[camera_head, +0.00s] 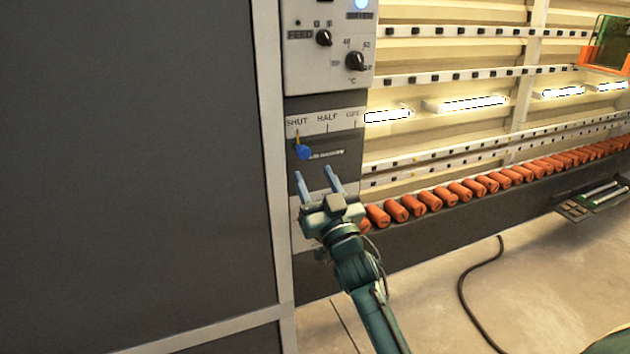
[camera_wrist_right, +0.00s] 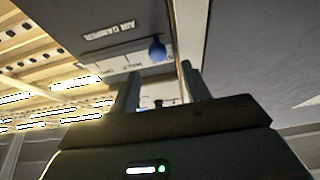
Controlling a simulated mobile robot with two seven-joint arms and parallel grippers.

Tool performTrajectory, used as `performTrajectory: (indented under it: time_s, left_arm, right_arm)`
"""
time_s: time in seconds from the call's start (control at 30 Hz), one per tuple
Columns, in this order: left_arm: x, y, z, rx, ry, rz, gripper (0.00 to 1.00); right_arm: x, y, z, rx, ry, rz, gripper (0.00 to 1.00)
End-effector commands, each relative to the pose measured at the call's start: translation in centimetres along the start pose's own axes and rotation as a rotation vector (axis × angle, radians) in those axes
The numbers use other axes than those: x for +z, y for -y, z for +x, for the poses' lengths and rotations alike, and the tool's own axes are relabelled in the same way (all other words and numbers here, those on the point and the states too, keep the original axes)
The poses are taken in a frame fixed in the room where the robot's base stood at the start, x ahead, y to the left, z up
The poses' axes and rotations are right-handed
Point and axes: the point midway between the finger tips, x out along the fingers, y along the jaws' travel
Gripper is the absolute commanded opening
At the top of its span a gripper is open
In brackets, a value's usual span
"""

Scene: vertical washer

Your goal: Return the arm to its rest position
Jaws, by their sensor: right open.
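My right gripper (camera_head: 316,184) is open and empty in front of the washer's control panel, its fingers pointing up. It stands just below a blue lever knob (camera_head: 303,152), with a visible gap between them. The knob sits at the left end of its slot, under the SHUT mark; HALF and a third mark lie to its right. In the right wrist view, the two fingers (camera_wrist_right: 160,92) are apart and the blue knob (camera_wrist_right: 156,49) shows beyond them, near the AIR DAMPER label. My left gripper is not in view.
A large grey panel (camera_head: 130,170) fills the left side. Above the lever are black dials (camera_head: 355,61). A row of orange rollers (camera_head: 460,192) runs along the right. A dark hose (camera_head: 465,290) lies on the open floor.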

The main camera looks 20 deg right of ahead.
Motion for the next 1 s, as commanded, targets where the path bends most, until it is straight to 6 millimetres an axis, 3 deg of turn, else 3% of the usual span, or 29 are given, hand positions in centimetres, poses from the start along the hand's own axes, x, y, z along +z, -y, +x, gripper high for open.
performTrajectory:
  time_s: [0.47,0.67,0.7,0.87,1.0]
  left_arm:
    - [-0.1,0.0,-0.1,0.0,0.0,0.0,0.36]
    - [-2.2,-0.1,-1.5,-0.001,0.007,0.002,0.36]
    - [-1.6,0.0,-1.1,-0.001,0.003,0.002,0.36]
    - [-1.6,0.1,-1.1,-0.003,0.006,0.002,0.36]
    - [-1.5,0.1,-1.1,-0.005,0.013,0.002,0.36]
  right_arm:
    - [-0.2,-0.1,0.1,0.001,-0.001,0.0,0.47]
    - [-3.0,-0.1,1.2,0.001,-0.001,0.0,0.47]
    - [-0.4,0.1,-0.7,-0.003,0.049,-0.004,0.47]
    - [4.6,0.9,-6.7,-0.024,0.23,-0.016,0.47]
    - [8.7,2.1,-13.7,-0.061,0.424,-0.022,0.47]
